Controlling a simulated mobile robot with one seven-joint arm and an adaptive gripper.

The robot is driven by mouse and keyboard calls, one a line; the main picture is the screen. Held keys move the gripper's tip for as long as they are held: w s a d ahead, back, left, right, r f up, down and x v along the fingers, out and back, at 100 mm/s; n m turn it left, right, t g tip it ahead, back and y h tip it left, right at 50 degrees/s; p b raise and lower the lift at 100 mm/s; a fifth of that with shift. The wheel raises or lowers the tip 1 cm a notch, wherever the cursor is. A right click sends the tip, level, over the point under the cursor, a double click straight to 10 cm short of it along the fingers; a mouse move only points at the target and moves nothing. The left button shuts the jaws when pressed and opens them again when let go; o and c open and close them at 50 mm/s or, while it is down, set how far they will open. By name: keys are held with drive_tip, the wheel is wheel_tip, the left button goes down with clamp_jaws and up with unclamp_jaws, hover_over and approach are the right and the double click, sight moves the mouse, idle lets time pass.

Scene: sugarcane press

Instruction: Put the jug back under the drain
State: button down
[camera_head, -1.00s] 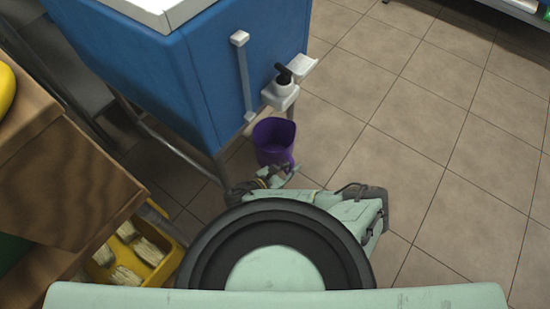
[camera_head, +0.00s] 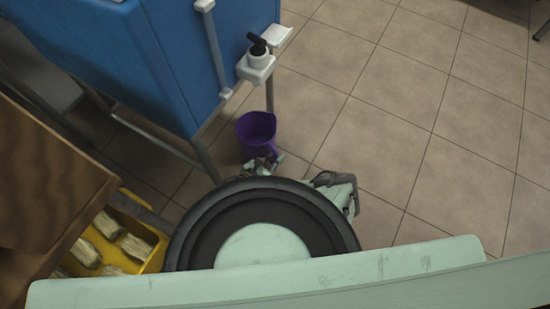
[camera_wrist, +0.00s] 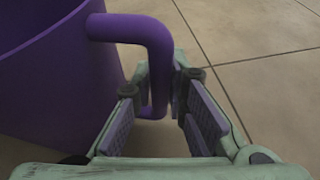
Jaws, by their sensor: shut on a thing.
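The purple jug (camera_head: 256,129) is in the head view, near the blue press cabinet (camera_head: 180,60) and a little below the drain (camera_head: 257,62) in the picture. The drain is a white spout with a black tap on the cabinet's side. My gripper (camera_head: 262,165) is at the jug's near side. In the wrist view the jug (camera_wrist: 50,80) fills the left, with its handle (camera_wrist: 158,60) running down between the fingers of my gripper (camera_wrist: 163,112). The gripper is shut on the handle. The jug's exact height is hard to tell.
A yellow crate (camera_head: 158,262) with several pale cane pieces stands at lower left beside a brown wooden counter (camera_head: 50,180). The cabinet's metal legs (camera_head: 205,160) stand close to the jug. Tiled floor (camera_head: 400,130) to the right is clear.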

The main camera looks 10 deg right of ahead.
drive_tip(key=shift+f, duration=0.15)
drive_tip(key=c, duration=1.6)
unclamp_jaws()
drive_tip(key=shift+a+r, duration=0.1)
drive_tip(key=shift+r, duration=0.1)
drive_tip(key=p+v, duration=0.2)
drive_tip(key=v, duration=1)
drive_tip(key=shift+p, duration=0.4)
drive_tip(key=shift+s+f, duration=0.1)
